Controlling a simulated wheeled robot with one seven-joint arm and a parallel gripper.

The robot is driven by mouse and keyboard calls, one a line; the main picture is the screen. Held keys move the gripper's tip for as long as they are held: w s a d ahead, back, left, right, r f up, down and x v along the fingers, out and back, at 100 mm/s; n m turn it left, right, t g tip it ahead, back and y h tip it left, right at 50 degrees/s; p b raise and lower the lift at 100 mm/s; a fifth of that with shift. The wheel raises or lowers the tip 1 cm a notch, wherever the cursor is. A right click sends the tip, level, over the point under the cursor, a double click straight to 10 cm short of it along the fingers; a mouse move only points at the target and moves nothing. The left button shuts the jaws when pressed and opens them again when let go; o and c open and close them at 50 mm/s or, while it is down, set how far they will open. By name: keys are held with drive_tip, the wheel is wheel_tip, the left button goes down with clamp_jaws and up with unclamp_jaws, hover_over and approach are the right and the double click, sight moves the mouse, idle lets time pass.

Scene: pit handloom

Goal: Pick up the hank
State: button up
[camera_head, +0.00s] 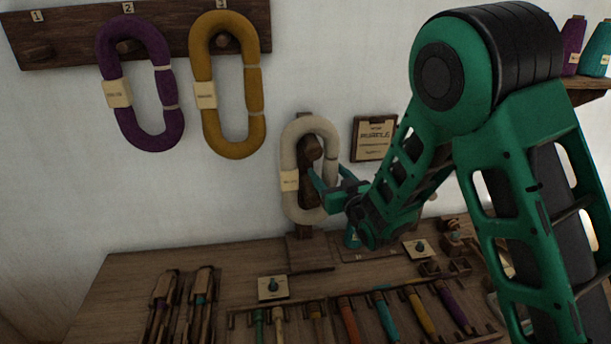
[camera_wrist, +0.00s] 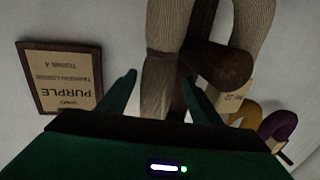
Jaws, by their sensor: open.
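A cream hank (camera_head: 288,155) hangs as an upright loop over a dark wooden peg on a stand at the middle of the bench. In the wrist view its near strand (camera_wrist: 164,65), with a tie band around it, lies between my two fingers. My gripper (camera_head: 327,172) is open, with one fingertip toward the inside of the loop and the other outside it. The wrist view also shows the open gripper (camera_wrist: 163,90). I cannot tell whether either finger touches the yarn. A paper tag is on the loop's other strand. My wrist hides the lower right of the hank.
Purple (camera_head: 168,92) and mustard (camera_head: 200,75) hanks hang on a wall rack (camera_head: 70,33) at upper left. A framed card (camera_head: 374,138) hangs beside the cream hank; it reads PURPLE in the wrist view (camera_wrist: 58,78). The bench (camera_head: 125,285) holds several coloured tools in front.

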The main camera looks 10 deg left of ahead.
drive_tip(key=shift+w+d, duration=0.15)
drive_tip(key=shift+d, duration=0.15)
drive_tip(key=c, duration=1.3)
drive_tip(key=shift+o, duration=0.2)
drive_tip(key=shift+r, duration=0.15)
